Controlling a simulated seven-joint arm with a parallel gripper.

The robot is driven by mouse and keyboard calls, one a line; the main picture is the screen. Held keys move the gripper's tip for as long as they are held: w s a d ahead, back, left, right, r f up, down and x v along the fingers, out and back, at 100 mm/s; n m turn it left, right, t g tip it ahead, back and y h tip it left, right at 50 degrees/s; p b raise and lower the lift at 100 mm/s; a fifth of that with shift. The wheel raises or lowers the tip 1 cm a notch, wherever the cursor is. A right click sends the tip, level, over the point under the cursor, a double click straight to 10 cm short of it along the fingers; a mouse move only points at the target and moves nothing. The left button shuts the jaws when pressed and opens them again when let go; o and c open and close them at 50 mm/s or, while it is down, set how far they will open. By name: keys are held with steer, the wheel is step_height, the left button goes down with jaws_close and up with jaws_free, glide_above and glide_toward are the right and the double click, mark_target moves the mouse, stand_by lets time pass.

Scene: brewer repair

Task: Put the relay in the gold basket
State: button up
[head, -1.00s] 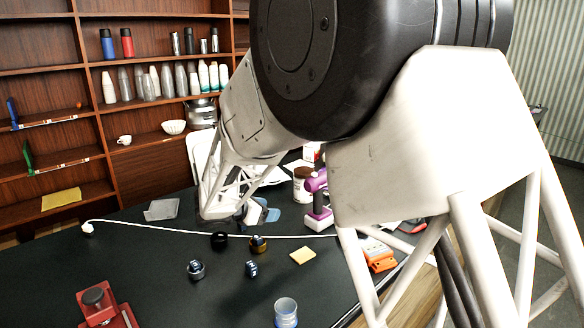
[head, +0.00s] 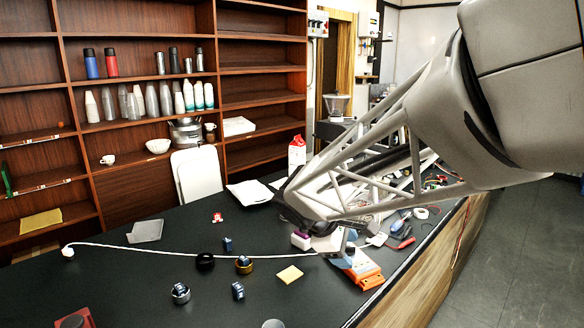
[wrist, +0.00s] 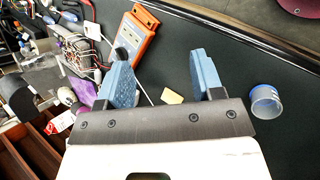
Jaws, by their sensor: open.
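Small dark-blue blocks that look like relays are on the black bench in the head view. One (head: 227,244) stands behind a black ring-shaped basket, and another (head: 238,291) lies in front of the gold basket. The low gold basket (head: 249,269) has a dark-blue block in it or against it; I cannot tell which. My gripper (head: 340,248) is at the right of the bench, beside the orange meter. In the wrist view its blue fingers (wrist: 166,80) are apart with nothing held. I see no relay or gold basket there.
A black basket (head: 205,261) and a silver basket (head: 181,293) with a dark block in it stand near the gold one. The orange meter (head: 363,270), a yellow pad (head: 289,274) and a clear cup (wrist: 265,101) are near my gripper. A white cord (head: 150,246) crosses the bench.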

steer(key=s+d+m+y, duration=0.3)
steer(key=s+m, duration=0.3)
steer(key=s, duration=0.6)
steer(key=s+d+m+y, duration=0.3)
steer(key=s+m, duration=0.4)
steer(key=s, duration=0.5)
steer(key=shift+d+f, duration=0.15)
steer(key=shift+d, duration=0.25)
